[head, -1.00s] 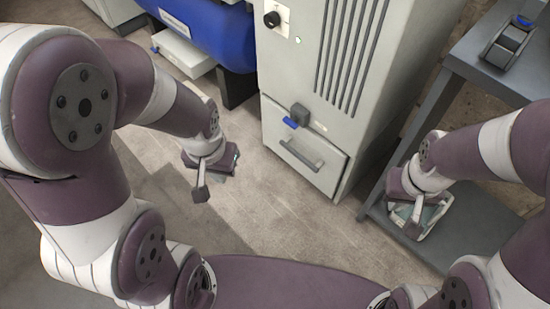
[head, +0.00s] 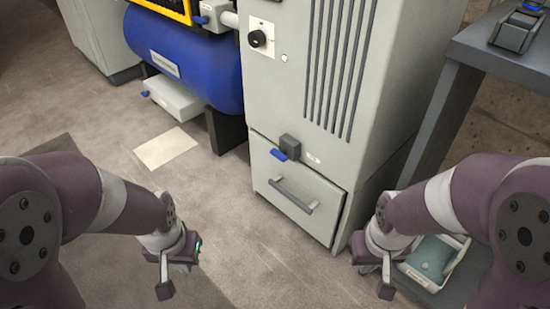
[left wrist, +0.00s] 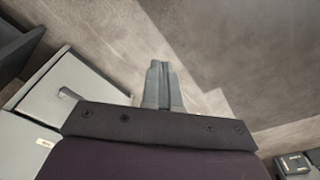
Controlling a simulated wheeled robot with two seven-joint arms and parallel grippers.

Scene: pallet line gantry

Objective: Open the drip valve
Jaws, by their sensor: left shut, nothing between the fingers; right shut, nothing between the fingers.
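A small dark grey valve block with a blue lever (head: 279,155) is on the front of the grey cabinet (head: 268,85), just above a drawer with a bar handle (head: 294,195). Another small blue lever (head: 145,93) shows at a white box under the blue tank (head: 185,55). I cannot tell which is the drip valve. My left gripper (head: 165,286) is shut and empty over the floor, apart from the cabinet. Its closed fingers show in the left wrist view (left wrist: 162,88). My right gripper (head: 387,286) is shut and empty, right of the drawer and near the shelf.
A black knob (head: 258,39) is on the cabinet's upper front. A grey table (head: 500,62) stands at the right, with a dark device (head: 516,30) on top and a pale tray (head: 437,262) low down. A flat pale sheet (head: 165,148) lies on the floor. The floor before the cabinet is clear.

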